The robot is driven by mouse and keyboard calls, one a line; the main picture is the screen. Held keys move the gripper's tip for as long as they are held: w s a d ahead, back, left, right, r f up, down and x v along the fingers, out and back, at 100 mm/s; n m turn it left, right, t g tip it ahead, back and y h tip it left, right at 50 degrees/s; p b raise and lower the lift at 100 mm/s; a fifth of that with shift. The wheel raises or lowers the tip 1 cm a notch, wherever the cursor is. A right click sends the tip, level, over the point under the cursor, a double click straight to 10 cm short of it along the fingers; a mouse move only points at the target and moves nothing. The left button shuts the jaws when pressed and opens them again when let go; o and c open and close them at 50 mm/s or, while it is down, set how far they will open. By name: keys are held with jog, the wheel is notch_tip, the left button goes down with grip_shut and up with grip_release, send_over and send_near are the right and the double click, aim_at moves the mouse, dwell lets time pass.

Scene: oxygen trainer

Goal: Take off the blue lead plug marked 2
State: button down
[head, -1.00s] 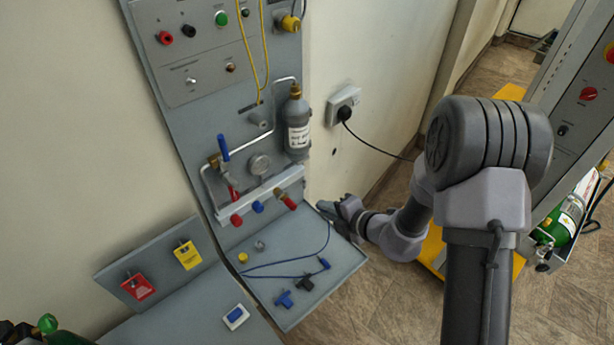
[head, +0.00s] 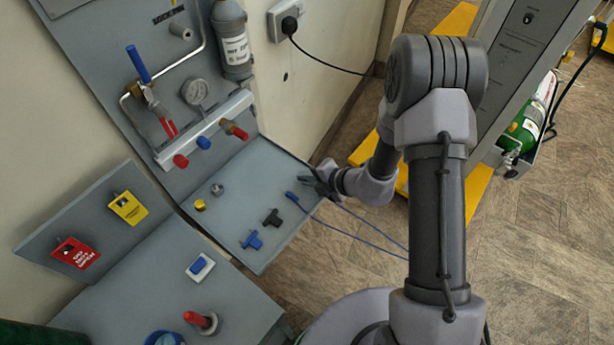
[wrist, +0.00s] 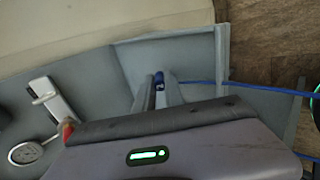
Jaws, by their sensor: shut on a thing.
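My gripper (head: 312,180) is at the right edge of the grey tray (head: 232,222). In the wrist view, its fingers (wrist: 159,92) are shut on a blue plug (wrist: 159,78). A blue cable (wrist: 250,86) runs from there to the right. The marking on this plug cannot be read, and the fingers hide most of it. Another blue lead end (head: 292,196) shows beside my gripper, over the tray. The blue cable (head: 365,238) reaches past the tray edge to the right in the head view.
A black fitting (head: 272,217) and a blue fitting (head: 252,240) lie on the tray. The wall panel (head: 95,60) carries a gauge (head: 195,92) and a grey bottle (head: 231,40). A yellow-based trolley (head: 465,195) stands to the right. Open floor lies at the lower right.

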jog(key=shift+f, duration=0.25)
dwell(0.3)
jog(key=c, duration=1.3)
grip_release()
jog(key=shift+s, duration=0.1)
jog(key=shift+c, duration=0.2)
jog(key=p+v, duration=0.6)
jog(key=v, duration=1.1)
jog(key=shift+d+r, duration=0.15)
